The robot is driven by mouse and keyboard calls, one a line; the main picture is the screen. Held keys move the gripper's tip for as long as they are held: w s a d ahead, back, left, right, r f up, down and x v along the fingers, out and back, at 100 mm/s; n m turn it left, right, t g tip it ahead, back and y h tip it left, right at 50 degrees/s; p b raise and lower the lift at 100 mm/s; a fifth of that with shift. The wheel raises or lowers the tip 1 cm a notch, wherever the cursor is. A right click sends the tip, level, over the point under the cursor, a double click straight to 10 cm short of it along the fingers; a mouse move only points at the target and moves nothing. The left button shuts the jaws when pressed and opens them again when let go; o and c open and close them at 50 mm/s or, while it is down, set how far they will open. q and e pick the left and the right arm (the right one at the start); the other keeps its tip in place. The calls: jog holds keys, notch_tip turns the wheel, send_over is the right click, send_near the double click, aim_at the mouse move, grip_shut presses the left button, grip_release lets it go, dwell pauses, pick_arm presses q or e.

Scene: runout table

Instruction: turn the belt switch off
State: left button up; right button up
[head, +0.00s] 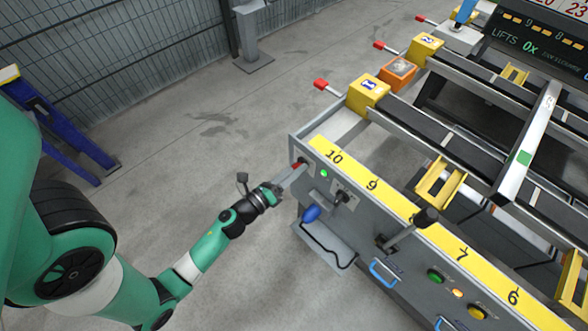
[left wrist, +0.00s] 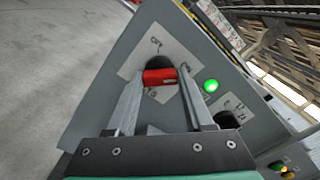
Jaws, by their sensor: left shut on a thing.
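The belt switch is a red handle (left wrist: 160,77) on a black round base, set on a pale label plate (left wrist: 131,68) on the grey panel. In the head view the red handle (head: 297,165) shows at the panel's left end. My left gripper (left wrist: 158,80) has its two fingers on either side of the red handle and is shut on it. In the head view my left gripper (head: 290,175) reaches the panel from the left. A green lamp (left wrist: 211,86) beside the switch is lit; it also shows in the head view (head: 323,174). My right gripper is not in view.
A second rotary switch (head: 342,197) and a blue knob (head: 311,213) sit near the switch. Open floor (head: 200,130) lies left of the panel.

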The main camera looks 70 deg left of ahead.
pick_arm(q)
grip_shut()
jog(key=shift+n, duration=0.4)
jog(key=shift+n+p, duration=3.4)
jog(key=shift+n, duration=5.2)
